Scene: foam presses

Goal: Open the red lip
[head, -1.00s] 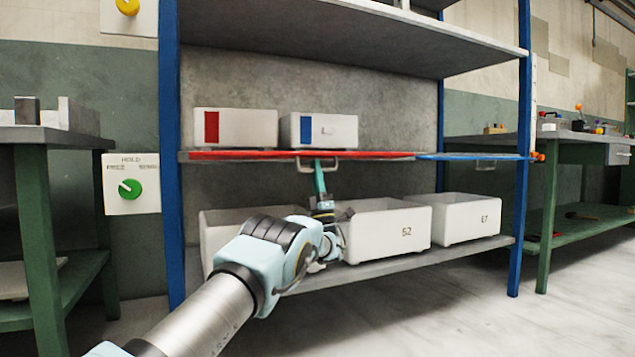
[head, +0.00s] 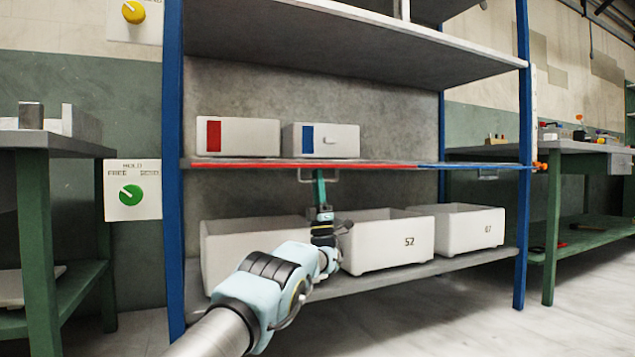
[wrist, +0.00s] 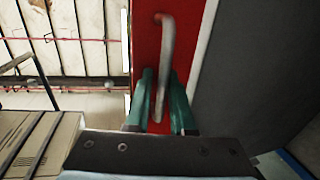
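The red lip (head: 240,165) is a long thin strip along the left part of the middle shelf's front edge. It lies about level in the head view. Its grey U-shaped handle (head: 303,177) hangs below it. My gripper (head: 319,178) points up from below at the handle. In the wrist view the red lip (wrist: 145,40) fills the upper middle, and the handle (wrist: 167,42) runs between the green fingers of my gripper (wrist: 161,80).
A blue lip (head: 455,165) with its own handle continues to the right. White boxes with a red mark (head: 260,138) and a blue mark (head: 345,140) stand above. Open bins (head: 385,245) stand on the lower shelf. A green knob panel (head: 133,190) is left of the blue post (head: 172,150).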

